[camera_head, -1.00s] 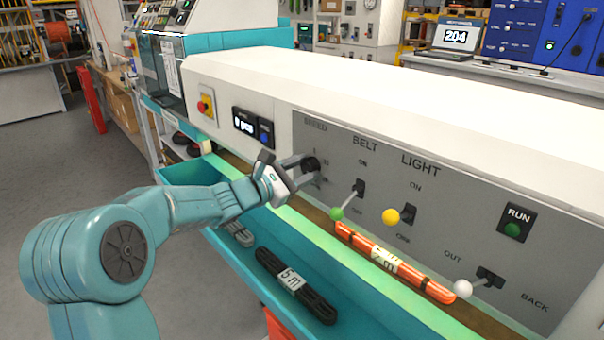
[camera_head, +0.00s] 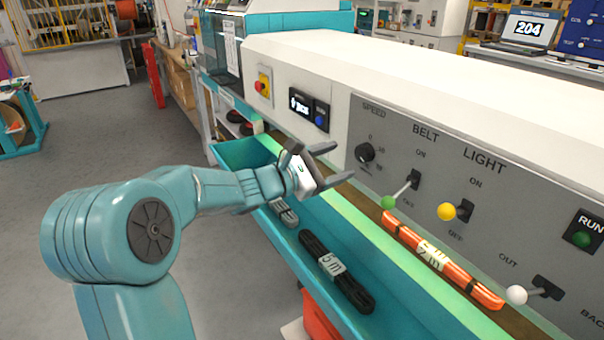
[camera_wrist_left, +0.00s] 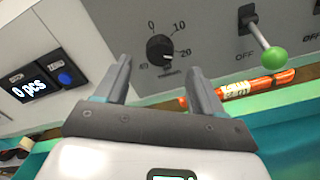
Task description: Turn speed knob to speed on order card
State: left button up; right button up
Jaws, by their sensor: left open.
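The black speed knob (camera_head: 365,153) sits on the grey panel under the word SPEED. In the left wrist view the knob (camera_wrist_left: 160,48) has a dial around it with marks 0, 10, 20 and one more that is hard to read. A light pointer mark seems to face the lower right, near the 20 side. My left gripper (camera_head: 335,163) is open and empty, just left of the knob and apart from it. Its two fingers (camera_wrist_left: 158,82) show below the knob in the wrist view. No order card can be made out. My right gripper is not in view.
The green-tipped belt lever (camera_head: 388,202), yellow-tipped light lever (camera_head: 446,211) and white-tipped lever (camera_head: 516,294) stick out right of the knob. An orange cable bundle (camera_head: 440,258) lies below them. A black 5 m bundle (camera_head: 337,270) lies in the teal tray. A counter display (camera_head: 300,104) is left.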

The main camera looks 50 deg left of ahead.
pick_arm(q)
jog(key=s, duration=1)
jog(key=shift+a, duration=0.4)
jog(key=shift+s, duration=0.1)
